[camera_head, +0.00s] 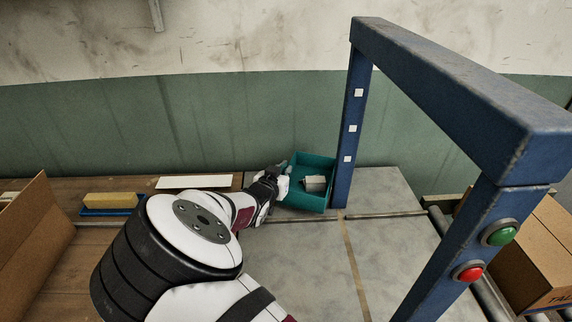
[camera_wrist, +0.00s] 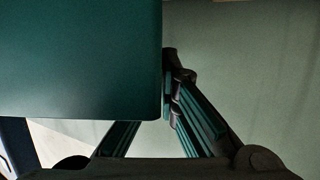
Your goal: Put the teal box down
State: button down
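The teal box (camera_head: 304,202) is upright, open at the top, at the left foot of the blue frame in the head view. A small grey block (camera_head: 315,184) lies in it. My gripper (camera_head: 283,177) is at the box's left side. In the wrist view the box (camera_wrist: 80,60) fills the upper left. My gripper (camera_wrist: 165,85) appears shut on the box's wall, one finger along its right edge and the other partly hidden behind it. I cannot tell whether the box's underside touches the grey surface (camera_head: 385,260).
The blue frame (camera_head: 353,130) stands right beside the box. It carries a green button (camera_head: 500,232) and a red button (camera_head: 468,271). A yellow block (camera_head: 110,200) on a blue tray and a white sheet (camera_head: 195,182) lie left. Cardboard boxes stand at both sides. The grey surface in front is clear.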

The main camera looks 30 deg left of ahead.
jog(key=s+d+p, duration=0.2)
jog(key=s+p, duration=0.4)
jog(key=s, duration=0.7)
jog(key=s+d+p, duration=0.2)
jog(key=s+p, duration=0.5)
jog(key=s, duration=0.6)
jog(key=s+d+p, duration=0.2)
jog(key=s+p, duration=0.4)
jog(key=s, duration=0.8)
jog(key=shift+d+p, duration=0.15)
jog(key=shift+p, duration=0.2)
jog(key=shift+s+d, duration=0.1)
jog(key=shift+s, duration=0.5)
